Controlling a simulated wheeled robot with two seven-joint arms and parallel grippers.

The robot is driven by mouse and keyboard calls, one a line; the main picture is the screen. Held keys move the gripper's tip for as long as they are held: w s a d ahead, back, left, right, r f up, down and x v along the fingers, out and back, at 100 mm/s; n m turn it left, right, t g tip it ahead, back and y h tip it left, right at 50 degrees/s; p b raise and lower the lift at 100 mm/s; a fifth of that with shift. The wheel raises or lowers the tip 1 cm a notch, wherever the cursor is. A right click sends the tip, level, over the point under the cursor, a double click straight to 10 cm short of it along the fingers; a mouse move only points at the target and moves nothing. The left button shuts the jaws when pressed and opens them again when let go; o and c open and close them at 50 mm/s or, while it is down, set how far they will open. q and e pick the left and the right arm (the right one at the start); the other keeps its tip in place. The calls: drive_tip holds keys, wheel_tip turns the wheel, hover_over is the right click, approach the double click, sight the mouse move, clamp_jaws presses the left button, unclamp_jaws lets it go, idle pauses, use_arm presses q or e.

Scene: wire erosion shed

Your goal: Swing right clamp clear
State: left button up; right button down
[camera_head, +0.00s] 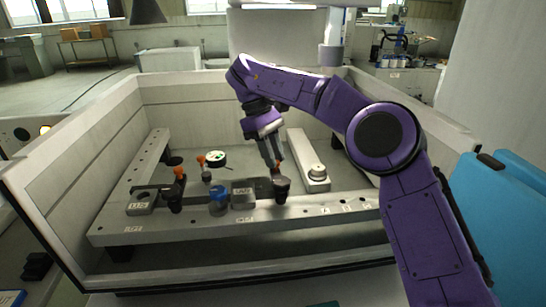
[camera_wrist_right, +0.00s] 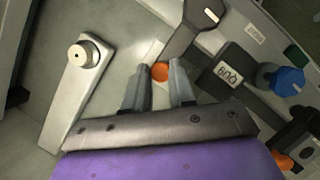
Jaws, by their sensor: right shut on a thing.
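The right clamp (camera_head: 282,187) is a dark post on the front rail of the fixture, with an orange-tipped handle. In the right wrist view its grey arm (camera_wrist_right: 185,40) runs from a rounded head to the orange knob (camera_wrist_right: 160,72). My right gripper (camera_head: 275,166) comes down on the handle. In the right wrist view its fingers (camera_wrist_right: 160,80) stand on both sides of the orange knob, shut on it. The labelled grey block (camera_head: 243,192) lies left of the clamp, apart from the gripper. My left gripper is not in view.
A left clamp (camera_head: 178,190) with an orange tip, a blue knob (camera_head: 219,198) and a round dial (camera_head: 216,159) stand left of the gripper. A rail with a round stud (camera_head: 317,170) lies to the right. Tank walls (camera_head: 60,190) enclose the fixture.

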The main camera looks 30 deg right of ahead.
drive_tip(key=shift+s+f, duration=0.1)
drive_tip(key=shift+f, duration=0.15)
drive_tip(key=c, duration=1)
unclamp_jaws()
drive_tip(key=shift+o, duration=0.3)
drive_tip(key=shift+d, duration=0.15)
drive_tip(key=shift+r, duration=0.1)
drive_tip(key=shift+r, duration=0.2)
drive_tip(key=p+v, duration=1)
drive_tip(key=shift+w+p, duration=0.3)
drive_tip(key=shift+p, duration=0.1)
